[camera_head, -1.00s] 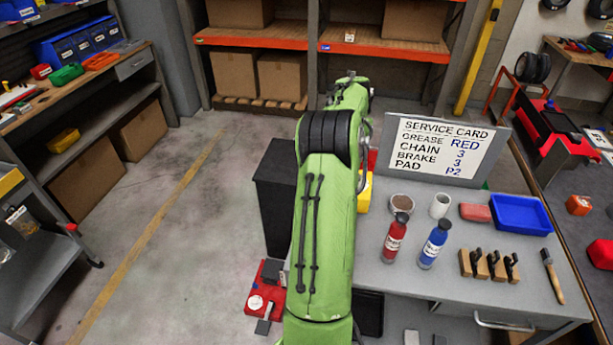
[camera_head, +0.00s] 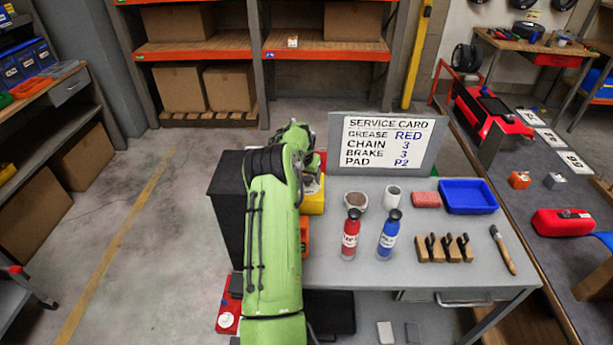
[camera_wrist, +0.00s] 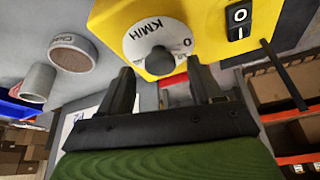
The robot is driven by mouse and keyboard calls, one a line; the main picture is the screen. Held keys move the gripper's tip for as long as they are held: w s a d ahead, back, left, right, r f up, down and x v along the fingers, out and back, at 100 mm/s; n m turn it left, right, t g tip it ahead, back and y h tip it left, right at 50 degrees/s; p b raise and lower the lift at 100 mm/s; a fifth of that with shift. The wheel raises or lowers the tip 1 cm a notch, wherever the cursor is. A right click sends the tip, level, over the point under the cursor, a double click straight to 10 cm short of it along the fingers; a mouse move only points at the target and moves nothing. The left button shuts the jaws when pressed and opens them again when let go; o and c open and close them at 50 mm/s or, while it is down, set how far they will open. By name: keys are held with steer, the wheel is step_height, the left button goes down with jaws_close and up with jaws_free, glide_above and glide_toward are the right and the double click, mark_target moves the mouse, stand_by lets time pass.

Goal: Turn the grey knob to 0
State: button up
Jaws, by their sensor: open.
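The grey knob (camera_wrist: 159,60) sits on a white round dial (camera_wrist: 140,38) on the face of a yellow box (camera_wrist: 110,12). The dial carries the letters KMH and a 0 to the right of the knob. My gripper (camera_wrist: 160,70) is open, with one finger on each side of the knob's near end; I cannot tell if either touches it. In the head view the yellow box (camera_head: 314,200) is partly hidden behind my green arm, and the knob cannot be made out.
A black I/O switch (camera_wrist: 238,18) is on the box right of the dial. On the grey bench (camera_head: 340,270) stand a red bottle (camera_head: 350,238), a blue bottle (camera_head: 388,238), a white cup (camera_head: 392,196), a blue tray (camera_head: 468,197) and a service card (camera_head: 385,150).

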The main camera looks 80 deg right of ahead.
steer(key=shift+d+f, duration=0.25)
steer(key=shift+f, duration=0.3)
steer(key=c, duration=1.1)
steer(key=shift+o, duration=0.2)
steer(key=shift+s+f+n+b, duration=0.1)
steer(key=shift+n+b, duration=0.3)
steer(key=shift+n, duration=0.1)
steer(key=shift+n+t, duration=0.6)
steer(key=shift+n, duration=0.5)
steer(key=o, duration=1.1)
steer(key=shift+c, duration=0.2)
